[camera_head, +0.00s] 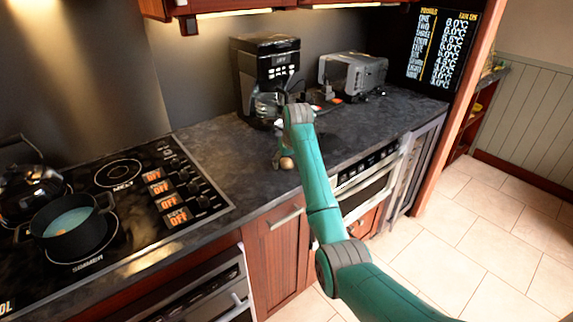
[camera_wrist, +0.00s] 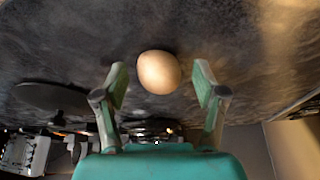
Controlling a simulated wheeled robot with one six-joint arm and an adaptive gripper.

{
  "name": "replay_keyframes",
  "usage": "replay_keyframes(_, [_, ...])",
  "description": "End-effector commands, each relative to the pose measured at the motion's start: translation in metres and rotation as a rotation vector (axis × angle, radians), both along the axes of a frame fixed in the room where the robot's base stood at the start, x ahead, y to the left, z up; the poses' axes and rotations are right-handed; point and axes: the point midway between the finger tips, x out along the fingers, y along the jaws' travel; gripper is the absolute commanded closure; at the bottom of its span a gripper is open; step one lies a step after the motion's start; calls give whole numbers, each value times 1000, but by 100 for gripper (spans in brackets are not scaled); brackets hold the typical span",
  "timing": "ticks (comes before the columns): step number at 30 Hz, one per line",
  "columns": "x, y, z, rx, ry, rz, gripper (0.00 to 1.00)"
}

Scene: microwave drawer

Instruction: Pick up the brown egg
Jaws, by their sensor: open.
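The brown egg (camera_wrist: 159,72) lies on the dark stone counter, and in the wrist view it shows in the gap ahead of my gripper (camera_wrist: 160,84). My gripper is open, with one green-padded finger on each side of the egg and space between each finger and the shell. In the head view the egg (camera_head: 287,163) sits near the counter's front edge, just beside the end of my green arm. The gripper itself is mostly hidden behind the arm there.
A black coffee maker (camera_head: 264,77) and a silver toaster (camera_head: 352,75) stand at the back of the counter (camera_head: 225,150). A cooktop (camera_head: 125,170) with a black pot (camera_head: 70,228) and a kettle (camera_head: 30,184) is at the left. A built-in appliance (camera_head: 368,180) sits below the counter.

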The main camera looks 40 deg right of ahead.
Motion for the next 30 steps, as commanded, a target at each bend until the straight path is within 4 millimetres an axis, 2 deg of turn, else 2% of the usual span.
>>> replay_keyframes(6, [1, 0, -1, 0, 0, 0, 29])
replay_keyframes(7, [1, 0, -1, 0, 0, 0, 32])
replay_keyframes(12, [1, 0, -1, 0, -1, 0, 70])
replay_keyframes(23, [1, 0, 0, 0, -1, 0, 71])
replay_keyframes(26, [1, 0, 7, -1, -3, 0, 71])
replay_keyframes(30, [1, 0, 28, -1, -5, 0, 71])
